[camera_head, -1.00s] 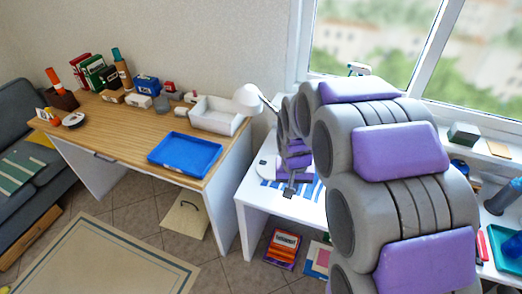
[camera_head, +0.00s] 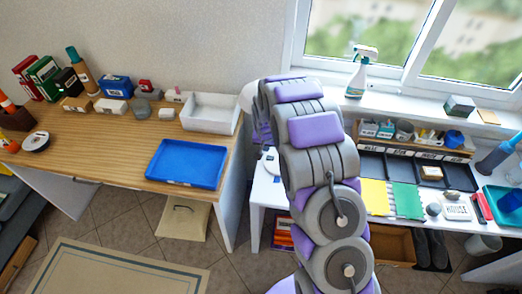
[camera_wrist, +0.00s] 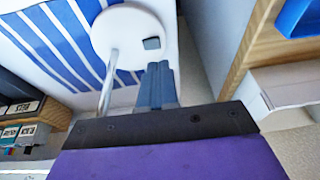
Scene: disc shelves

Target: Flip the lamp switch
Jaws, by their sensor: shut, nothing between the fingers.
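The lamp's round white base (camera_wrist: 120,22) is in the upper middle of the wrist view. A small dark square switch (camera_wrist: 151,43) sits on it. The lamp's metal pole (camera_wrist: 107,85) rises from the base at the left. My gripper (camera_wrist: 158,68) is shut and empty, its blue-grey fingertips just below the switch in the picture. I cannot tell whether they touch it. In the head view the white lamp head (camera_head: 247,97) shows beside my arm, which hides my gripper and much of the lamp.
The lamp stands on a blue-and-white striped mat (camera_wrist: 60,45) on the white desk (camera_head: 262,190). The wooden desk at left carries a blue tray (camera_head: 186,163) and a white bin (camera_head: 210,113). A spray bottle (camera_head: 357,75) stands on the windowsill. The rug area is open floor.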

